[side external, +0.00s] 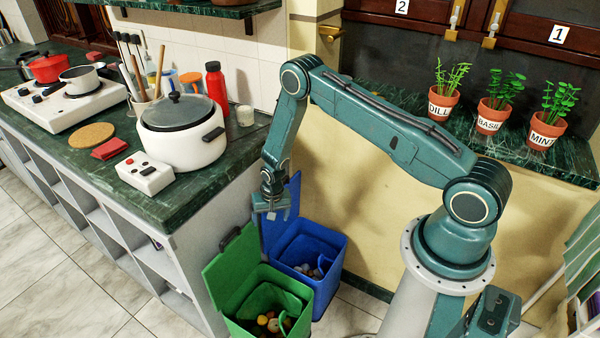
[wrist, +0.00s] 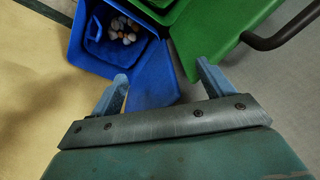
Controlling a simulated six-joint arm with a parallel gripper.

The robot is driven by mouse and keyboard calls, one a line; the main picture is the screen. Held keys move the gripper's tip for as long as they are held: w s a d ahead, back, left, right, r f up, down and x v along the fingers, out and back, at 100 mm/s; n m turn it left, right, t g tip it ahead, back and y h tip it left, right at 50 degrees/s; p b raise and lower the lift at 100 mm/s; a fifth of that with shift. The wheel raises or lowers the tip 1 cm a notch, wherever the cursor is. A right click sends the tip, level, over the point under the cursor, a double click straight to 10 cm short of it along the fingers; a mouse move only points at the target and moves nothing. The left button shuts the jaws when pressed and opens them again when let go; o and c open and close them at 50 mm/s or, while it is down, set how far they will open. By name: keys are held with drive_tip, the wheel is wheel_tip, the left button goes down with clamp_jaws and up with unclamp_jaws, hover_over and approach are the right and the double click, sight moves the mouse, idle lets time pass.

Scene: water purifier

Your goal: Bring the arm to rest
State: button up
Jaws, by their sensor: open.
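My gripper (side external: 271,212) hangs at the end of my arm, pointing down, above and just behind the open blue bin in the side view. In the wrist view my gripper (wrist: 165,88) shows two fingers spread wide apart, with nothing between them but the blue bin's lid below. My arm is bent, with its forearm hanging beside the counter's end.
The blue bin (side external: 336,262) and the green bin (side external: 240,325) stand open on the floor with small items inside. The counter (side external: 190,197) holds a white pot (side external: 183,148) and a red bottle (side external: 216,88). Potted herbs (side external: 489,118) line the right ledge.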

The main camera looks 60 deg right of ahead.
wheel_tip(320, 180, up, 19)
drive_tip(key=w+a+n, duration=0.2)
drive_tip(key=s+a+r+n+t, duration=0.1)
drive_tip(key=s+r, duration=0.2)
drive_tip(key=r, duration=0.6)
drive_tip(key=s+a+r+n+t, duration=0.1)
drive_tip(key=s+a+r, duration=0.15)
drive_tip(key=r, duration=0.55)
drive_tip(key=s+a+r+n, duration=0.1)
drive_tip(key=s+r+n, duration=0.1)
drive_tip(key=s+r, duration=0.85)
drive_tip(key=s+a+r+n+t, duration=0.2)
drive_tip(key=s+r, duration=0.1)
drive_tip(key=s, duration=1.3)
drive_tip(key=shift+s, duration=0.25)
